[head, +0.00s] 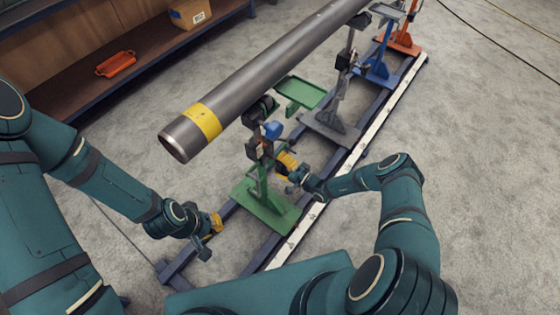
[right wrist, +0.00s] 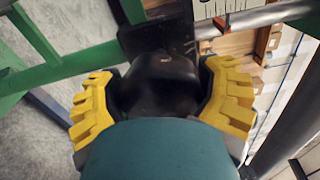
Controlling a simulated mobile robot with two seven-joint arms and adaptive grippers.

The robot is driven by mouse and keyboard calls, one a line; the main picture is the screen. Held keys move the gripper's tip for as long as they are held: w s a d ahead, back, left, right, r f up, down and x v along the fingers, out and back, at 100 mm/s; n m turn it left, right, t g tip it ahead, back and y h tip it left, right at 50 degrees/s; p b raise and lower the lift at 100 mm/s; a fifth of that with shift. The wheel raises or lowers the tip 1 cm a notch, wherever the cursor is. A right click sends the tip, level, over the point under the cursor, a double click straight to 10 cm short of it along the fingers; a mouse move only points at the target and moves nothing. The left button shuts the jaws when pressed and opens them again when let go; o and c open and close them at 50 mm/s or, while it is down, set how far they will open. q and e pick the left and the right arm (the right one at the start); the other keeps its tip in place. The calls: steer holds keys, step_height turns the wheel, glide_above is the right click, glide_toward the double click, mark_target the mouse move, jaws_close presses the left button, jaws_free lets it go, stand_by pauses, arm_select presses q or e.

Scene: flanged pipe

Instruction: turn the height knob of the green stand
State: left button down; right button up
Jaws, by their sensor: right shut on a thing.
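The green stand (head: 264,207) stands on the rails under the near end of the grey pipe (head: 262,72). My right gripper (head: 286,164) is beside its post, on the right. In the right wrist view, the yellow finger pads of my right gripper (right wrist: 162,100) are on both sides of a rounded black knob (right wrist: 160,82) and shut on it. The fingers hide the knob in the head view. My left gripper (head: 213,226) is low, to the left of the green stand and apart from it. Its finger opening is too small to judge.
Grey, blue (head: 375,72) and orange (head: 402,42) stands follow along the rails. The pipe, with a yellow band (head: 203,120), overhangs the green stand. A shelf (head: 75,85) with an orange tray (head: 116,64) is at upper left.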

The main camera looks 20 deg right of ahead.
steer(key=shift+n+p, duration=0.5)
steer(key=shift+n, duration=0.7)
steer(key=o, duration=1.1)
steer(key=shift+c, duration=0.2)
steer(key=shift+d, duration=0.1)
steer(key=v, duration=1.2)
